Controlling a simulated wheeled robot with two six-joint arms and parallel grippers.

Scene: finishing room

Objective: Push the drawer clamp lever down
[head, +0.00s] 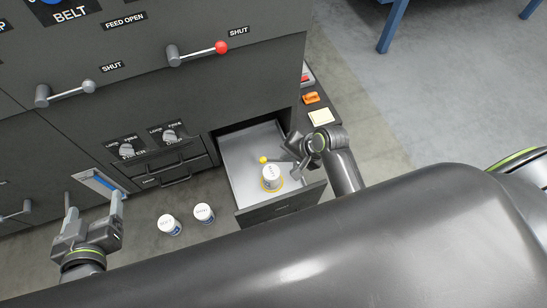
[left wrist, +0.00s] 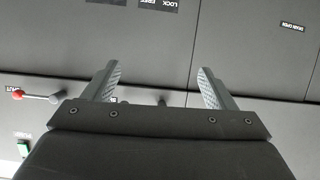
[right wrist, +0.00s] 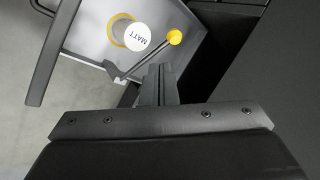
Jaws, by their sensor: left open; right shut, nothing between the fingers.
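The open drawer (head: 240,150) holds a white can (head: 271,180) marked MATT on a yellow ring, also in the right wrist view (right wrist: 134,38). The clamp lever is a thin grey rod with a yellow ball knob (head: 263,160). In the right wrist view the knob (right wrist: 174,37) sits beside the can and the rod slants down-left to a grey pivot. My right gripper (head: 295,153) is shut and empty over the drawer's right side, its tips (right wrist: 158,68) close to the rod; contact cannot be told. My left gripper (head: 92,197) is open and empty, left of the drawer.
Two white cans (head: 169,225) (head: 204,213) stand on the floor left of the drawer. The cabinet front carries a red-knobbed lever (head: 221,47), a grey-knobbed lever (head: 89,87) and Lock/Free dials (head: 127,150). A ledge right of the drawer holds an orange item (head: 311,98) and a pale pad (head: 321,117).

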